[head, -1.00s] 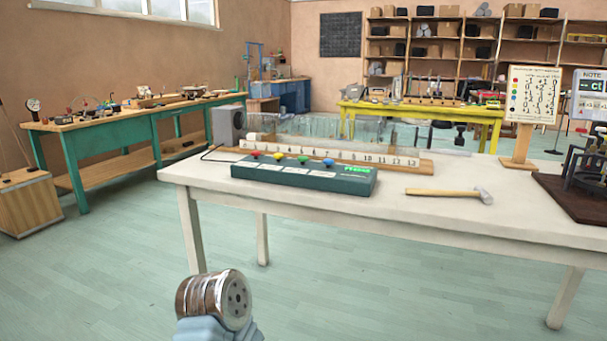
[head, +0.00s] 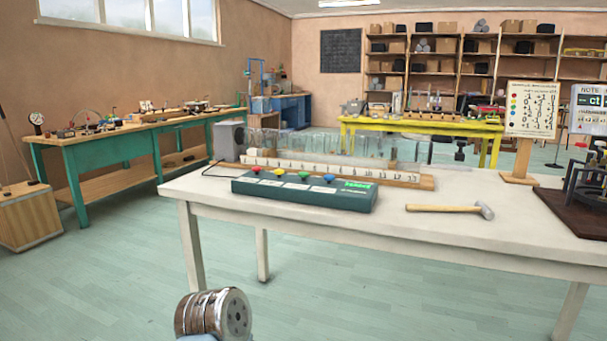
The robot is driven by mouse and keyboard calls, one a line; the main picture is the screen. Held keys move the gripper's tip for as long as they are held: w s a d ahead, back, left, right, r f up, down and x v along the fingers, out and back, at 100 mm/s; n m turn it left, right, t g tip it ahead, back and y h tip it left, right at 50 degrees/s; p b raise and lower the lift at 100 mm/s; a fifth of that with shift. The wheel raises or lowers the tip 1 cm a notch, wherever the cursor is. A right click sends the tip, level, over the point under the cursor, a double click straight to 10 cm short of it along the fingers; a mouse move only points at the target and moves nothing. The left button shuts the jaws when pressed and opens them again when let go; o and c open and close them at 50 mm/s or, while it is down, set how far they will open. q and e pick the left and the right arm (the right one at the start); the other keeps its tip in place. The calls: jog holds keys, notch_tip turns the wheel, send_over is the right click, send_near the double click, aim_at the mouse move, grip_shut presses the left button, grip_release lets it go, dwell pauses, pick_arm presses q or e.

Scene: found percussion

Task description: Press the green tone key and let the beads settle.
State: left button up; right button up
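The green tone key (head: 304,175) is a small knob on top of a dark green box (head: 300,194) on the white table (head: 470,225). Red (head: 255,169), yellow (head: 276,171) and blue (head: 329,178) keys share the box, with a lit green display (head: 357,184) at its right end. Behind it lies a long clear tube (head: 320,145) above a numbered scale strip (head: 340,171). I cannot make out the beads at this size. Neither gripper shows. A round metal-ended link of mine is at the bottom, well short of the table.
A grey speaker-like box (head: 229,140) stands at the tube's left end. A hammer (head: 452,210) lies right of the key box. A sign stand (head: 525,130) and a dark-based apparatus (head: 582,205) stand further right. The floor before the table is clear.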

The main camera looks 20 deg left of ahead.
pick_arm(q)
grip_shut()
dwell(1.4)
